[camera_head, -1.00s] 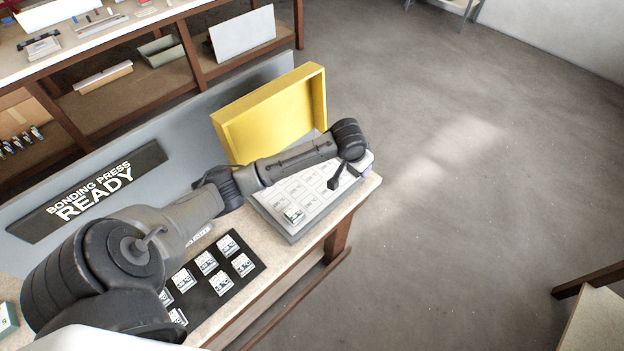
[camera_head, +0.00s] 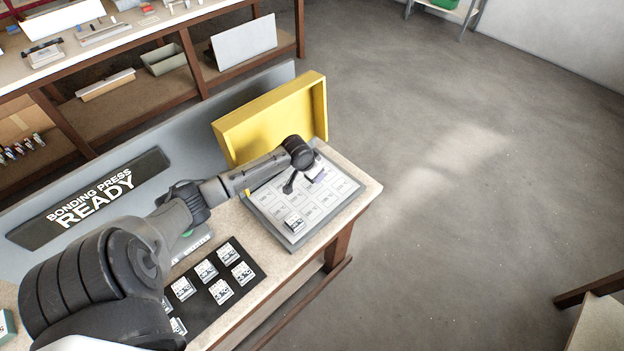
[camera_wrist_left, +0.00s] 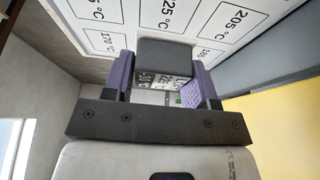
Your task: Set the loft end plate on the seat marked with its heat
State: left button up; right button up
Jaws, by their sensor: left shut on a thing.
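My left gripper (camera_wrist_left: 162,86) is shut on an end plate (camera_wrist_left: 164,55), a small dark block with a printed white label that I cannot fully read. In the head view my left gripper (camera_head: 314,177) is over the far part of the pale seat panel (camera_head: 266,214), and the held plate is hard to make out there. The panel has a grid of outlined seats marked with temperatures. In the wrist view the 225 °C seat (camera_wrist_left: 176,16), the 205 °C seat (camera_wrist_left: 235,17) and the 170 °C seat (camera_wrist_left: 103,40) show near the held plate. My right gripper is out of view.
Another plate (camera_head: 293,223) sits on a seat at the panel's near edge. Several labelled plates lie on a black mat (camera_head: 249,262) to the left. A raised yellow lid (camera_head: 268,118) stands behind the panel. A sign (camera_head: 90,195) reads BONDING PRESS READY.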

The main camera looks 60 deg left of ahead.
pick_arm(q)
jog(key=shift+a+f, duration=0.1)
jog(key=shift+f, duration=1.95)
jog(key=shift+f, duration=0.2)
jog(key=o, duration=0.9)
jog(key=shift+r, duration=0.1)
